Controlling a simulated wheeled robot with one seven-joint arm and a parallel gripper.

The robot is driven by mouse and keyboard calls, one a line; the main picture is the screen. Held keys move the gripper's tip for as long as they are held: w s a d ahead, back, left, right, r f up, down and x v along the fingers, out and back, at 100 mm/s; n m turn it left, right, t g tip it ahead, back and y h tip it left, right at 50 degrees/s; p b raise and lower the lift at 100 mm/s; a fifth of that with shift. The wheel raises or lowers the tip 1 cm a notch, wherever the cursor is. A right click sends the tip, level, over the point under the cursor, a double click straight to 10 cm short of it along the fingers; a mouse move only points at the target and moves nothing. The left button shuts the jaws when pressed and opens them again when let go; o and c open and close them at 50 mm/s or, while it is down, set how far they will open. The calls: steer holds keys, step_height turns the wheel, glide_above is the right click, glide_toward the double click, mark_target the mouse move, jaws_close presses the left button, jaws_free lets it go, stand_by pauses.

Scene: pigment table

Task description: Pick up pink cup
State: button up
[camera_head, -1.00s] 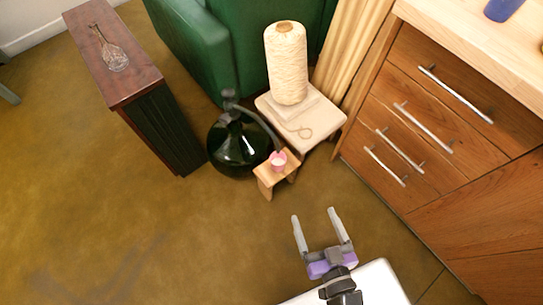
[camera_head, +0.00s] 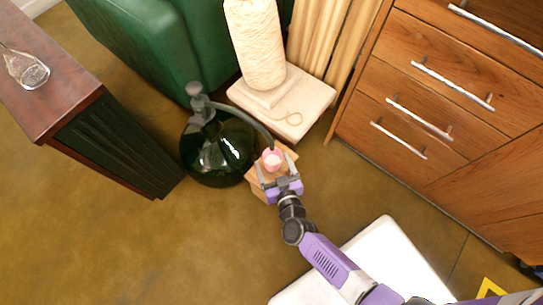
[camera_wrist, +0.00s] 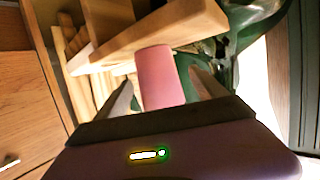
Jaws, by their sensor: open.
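The pink cup (camera_head: 272,159) stands on a small wooden stool (camera_head: 254,183) in the head view. My gripper (camera_head: 272,171) is open, with its two fingers reaching over the stool at the cup. In the wrist view the pink cup (camera_wrist: 158,76) shows between the two open fingertips of my gripper (camera_wrist: 158,84). I cannot tell whether either finger touches it. The stool's pale wooden top (camera_wrist: 125,42) shows behind the cup in the wrist view.
A large dark green glass bottle (camera_head: 217,150) with a hose stands close left of the stool. A pale side table (camera_head: 310,92) with a cream spool (camera_head: 256,45) stands behind it. A wooden drawer cabinet (camera_head: 440,90) is at right. Open floor lies at lower left.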

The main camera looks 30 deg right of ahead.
mark_target(270, 154)
steer(key=b+x, duration=0.1)
steer(key=x, duration=0.3)
steer(key=shift+w+d+b, duration=0.2)
steer(key=shift+w+b, duration=0.1)
steer(key=shift+b, duration=0.1)
steer(key=c, duration=1.6)
steer(key=shift+r, duration=0.1)
steer(key=shift+c, duration=0.2)
steer(key=shift+r, duration=0.2)
step_height(270, 154, up, 4)
steer(key=p, duration=0.3)
steer(key=shift+f+p, duration=0.15)
steer(key=shift+p, duration=0.25)
steer(key=s+a+p, duration=0.1)
steer(key=s+a, duration=0.1)
steer(key=s, duration=0.6)
steer(key=s+a+p, duration=0.1)
steer(key=s+a, duration=0.1)
steer(key=s, duration=0.7)
steer(key=shift+a+f, duration=0.35)
steer(key=shift+a, duration=0.05)
